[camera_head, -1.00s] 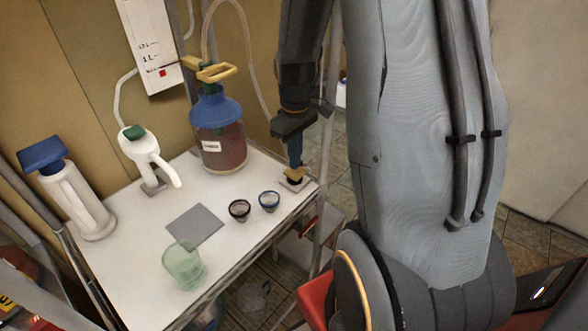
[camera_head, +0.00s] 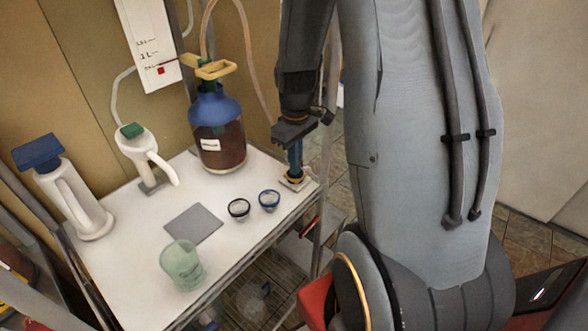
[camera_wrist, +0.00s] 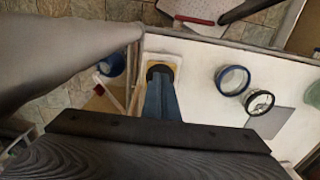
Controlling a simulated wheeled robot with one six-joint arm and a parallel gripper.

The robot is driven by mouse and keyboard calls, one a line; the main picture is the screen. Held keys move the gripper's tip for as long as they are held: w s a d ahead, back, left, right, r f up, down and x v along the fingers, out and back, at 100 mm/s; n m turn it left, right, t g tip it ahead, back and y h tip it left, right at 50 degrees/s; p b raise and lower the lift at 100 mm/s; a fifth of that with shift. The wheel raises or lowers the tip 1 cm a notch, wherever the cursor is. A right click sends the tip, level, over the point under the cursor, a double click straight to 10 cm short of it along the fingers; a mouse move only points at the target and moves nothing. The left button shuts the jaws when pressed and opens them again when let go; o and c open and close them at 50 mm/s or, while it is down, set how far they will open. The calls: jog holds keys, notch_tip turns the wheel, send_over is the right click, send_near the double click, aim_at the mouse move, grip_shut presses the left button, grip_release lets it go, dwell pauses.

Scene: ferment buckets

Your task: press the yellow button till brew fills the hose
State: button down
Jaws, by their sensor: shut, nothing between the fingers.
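The yellow button (camera_head: 292,182) sits on a small pale base at the right corner of the white table. My gripper (camera_head: 295,174) is shut and empty, pointing straight down with its blue fingertips over the button. In the wrist view the fingertips (camera_wrist: 160,75) cover most of the button, leaving a yellow edge (camera_wrist: 177,62) showing. They appear to touch it; how far it is pressed is hidden. A blue-topped jug (camera_head: 222,148) of dark brown brew stands behind. The hose (camera_head: 246,50) arches above it, pale tan; I cannot tell whether brew is in it.
Two small cups, one black-rimmed (camera_head: 238,209) and one blue-rimmed (camera_head: 269,201), stand left of the button. A metal post stands by the button.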

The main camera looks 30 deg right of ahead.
jog(key=shift+r+p, duration=1.1)
jog(key=shift+r, duration=0.25)
jog(key=shift+f, duration=0.25)
jog(key=shift+f+b, duration=0.7)
jog(key=shift+f, duration=0.45)
jog(key=shift+r, duration=0.2)
jog(key=shift+r+p, duration=1.1)
jog(key=shift+r, duration=0.1)
